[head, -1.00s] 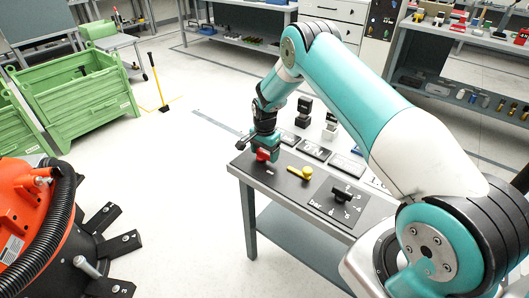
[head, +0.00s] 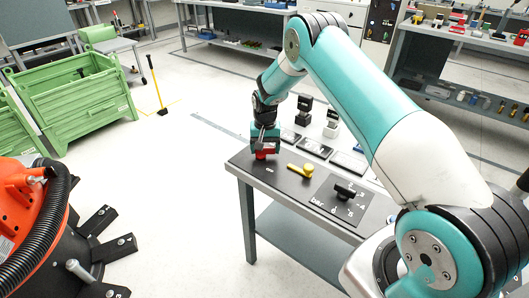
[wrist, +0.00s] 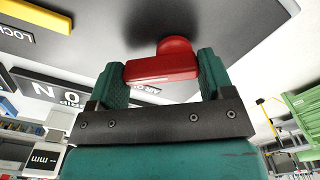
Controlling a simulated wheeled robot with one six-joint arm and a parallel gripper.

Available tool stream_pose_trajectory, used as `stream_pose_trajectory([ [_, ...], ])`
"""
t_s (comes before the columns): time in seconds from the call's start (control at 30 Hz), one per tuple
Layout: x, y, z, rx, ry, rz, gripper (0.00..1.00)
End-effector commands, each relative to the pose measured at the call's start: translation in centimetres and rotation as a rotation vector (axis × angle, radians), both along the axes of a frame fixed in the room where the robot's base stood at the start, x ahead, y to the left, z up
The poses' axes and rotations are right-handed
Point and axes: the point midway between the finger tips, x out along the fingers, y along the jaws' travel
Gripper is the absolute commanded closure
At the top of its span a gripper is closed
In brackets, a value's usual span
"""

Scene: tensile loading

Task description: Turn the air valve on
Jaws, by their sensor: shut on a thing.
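The red air valve handle (head: 265,152) stands on the dark panel (head: 262,174) at the left end of the workbench. In the wrist view the red handle (wrist: 160,66) is a bar in front of a round red hub. My gripper (head: 264,148) is at the handle, and in the wrist view its two green fingers (wrist: 161,76) sit on either side of the bar, shut on it. The panel lettering by the valve is partly hidden behind the bar and fingers in the wrist view.
A yellow lever (head: 301,170) and a black knob (head: 345,189) with a numbered scale marked bar lie to the right on the bench. Black label plates (head: 314,146) and small blocks stand behind. An orange machine (head: 25,205) with a black hose stands at front left. Open floor lies between.

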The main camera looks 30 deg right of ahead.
Motion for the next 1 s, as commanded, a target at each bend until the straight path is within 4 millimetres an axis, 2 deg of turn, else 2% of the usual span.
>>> stream_pose_trajectory([
  [0.6, 0.8, -0.2, -0.1, 0.001, 0.003, 0.575, 0.49],
  [1.0, 1.2, -0.2, 0.0, 0.000, 0.002, 0.838, 0.49],
])
